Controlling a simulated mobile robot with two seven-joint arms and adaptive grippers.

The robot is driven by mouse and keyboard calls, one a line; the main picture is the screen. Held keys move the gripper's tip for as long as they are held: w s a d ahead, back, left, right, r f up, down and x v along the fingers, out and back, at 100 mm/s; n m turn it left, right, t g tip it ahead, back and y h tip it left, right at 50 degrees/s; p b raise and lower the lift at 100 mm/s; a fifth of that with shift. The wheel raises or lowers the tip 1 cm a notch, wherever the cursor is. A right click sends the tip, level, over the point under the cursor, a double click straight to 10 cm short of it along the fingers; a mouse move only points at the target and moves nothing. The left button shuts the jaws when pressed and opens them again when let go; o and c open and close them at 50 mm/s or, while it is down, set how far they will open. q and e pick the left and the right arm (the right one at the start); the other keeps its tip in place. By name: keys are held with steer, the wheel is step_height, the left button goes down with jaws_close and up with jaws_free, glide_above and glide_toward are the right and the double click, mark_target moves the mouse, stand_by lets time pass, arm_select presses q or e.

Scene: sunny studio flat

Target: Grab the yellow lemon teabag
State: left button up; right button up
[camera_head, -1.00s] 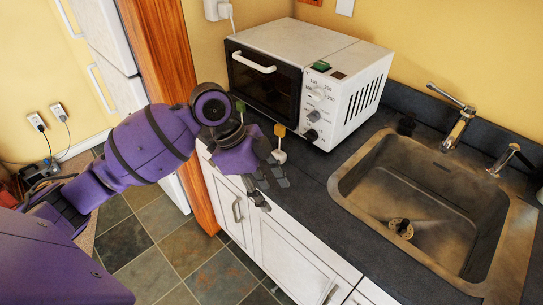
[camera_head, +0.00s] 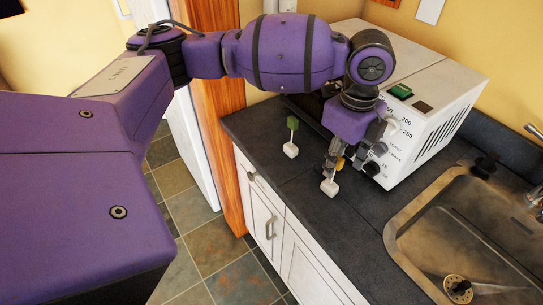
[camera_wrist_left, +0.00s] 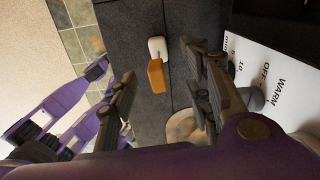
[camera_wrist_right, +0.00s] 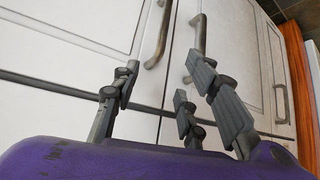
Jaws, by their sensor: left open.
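The yellow lemon teabag shows a yellow tag (camera_head: 340,163) and a white bag (camera_head: 330,187) on the dark counter in front of the oven. In the left wrist view its tag (camera_wrist_left: 156,76) lies between the spread fingers of my left gripper (camera_wrist_left: 158,72), with the white bag beyond. My left gripper (camera_head: 337,157) is open just above the teabag in the head view and partly hides the tag; I cannot tell whether it touches. My right gripper (camera_wrist_right: 160,80) is open and empty in the right wrist view, facing the white cabinet doors.
The white oven (camera_head: 440,100) stands close behind my left gripper. A metal sink (camera_head: 455,225) lies to the right. Cabinets (camera_wrist_right: 80,25) with handles are close to my right gripper.

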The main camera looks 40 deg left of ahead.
mark_target(331, 184)
arm_select(q)
steer(key=f, duration=0.7)
steer(key=shift+a+f, duration=0.3)
steer(key=shift+f, duration=0.05)
steer(key=shift+c, duration=0.3)
steer(key=shift+r, duration=0.1)
steer(key=c, duration=0.9)
